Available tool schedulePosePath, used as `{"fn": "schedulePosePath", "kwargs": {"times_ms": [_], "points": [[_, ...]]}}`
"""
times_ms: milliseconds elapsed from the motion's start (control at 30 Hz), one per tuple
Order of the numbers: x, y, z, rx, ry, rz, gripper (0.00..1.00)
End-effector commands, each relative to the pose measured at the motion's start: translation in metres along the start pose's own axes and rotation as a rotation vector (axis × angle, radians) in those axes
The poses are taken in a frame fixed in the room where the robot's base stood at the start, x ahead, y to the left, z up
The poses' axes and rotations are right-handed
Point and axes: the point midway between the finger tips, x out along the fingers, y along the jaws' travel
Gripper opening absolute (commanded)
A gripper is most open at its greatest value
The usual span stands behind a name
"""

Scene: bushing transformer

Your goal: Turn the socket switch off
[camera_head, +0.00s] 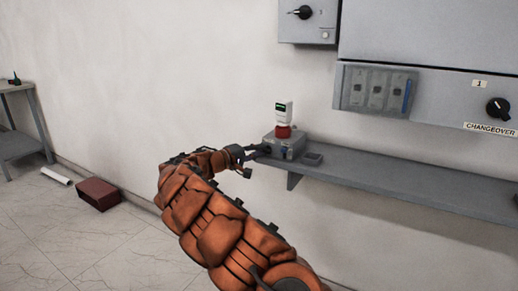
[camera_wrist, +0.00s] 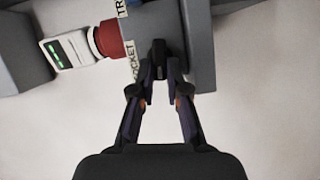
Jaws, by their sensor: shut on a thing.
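The socket box (camera_head: 284,146) is a grey unit on the left end of the grey wall shelf. A red plug (camera_head: 283,131) with a white device (camera_head: 284,113) stands on top of it. In the wrist view, the box (camera_wrist: 165,22) has a label partly reading "SOCKET" beside the red plug (camera_wrist: 108,40). A small black switch (camera_wrist: 158,58) sits on the box face. My gripper (camera_wrist: 158,78) has its two fingertips closed together on this switch. My gripper (camera_head: 262,152) also shows at the box's left front in the head view. The switch's exact position is hidden by the fingertips.
Grey cabinets (camera_head: 430,90) with a changeover knob (camera_head: 498,109) hang above. A reddish-brown box (camera_head: 98,194) and a white roll (camera_head: 56,175) lie on the floor at left.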

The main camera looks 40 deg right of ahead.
Motion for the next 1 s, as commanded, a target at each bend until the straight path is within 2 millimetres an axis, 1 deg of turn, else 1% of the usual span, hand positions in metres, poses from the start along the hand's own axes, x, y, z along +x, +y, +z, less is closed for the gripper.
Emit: {"fn": "schedulePosePath", "kwargs": {"times_ms": [100,333,900,933,1000], "points": [[-0.0009,-0.0019,-0.0004,-0.06,0.001,0.023,0.0],[-0.0005,-0.0034,-0.0002,-0.133,0.0,0.054,0.0],[-0.0005,-0.0042,-0.0001,-0.157,0.001,0.063,0.0],[-0.0005,-0.0042,-0.0001,-0.157,0.001,0.063,0.18],[-0.0003,-0.0042,-0.0001,-0.157,0.001,0.064,0.25]]}}
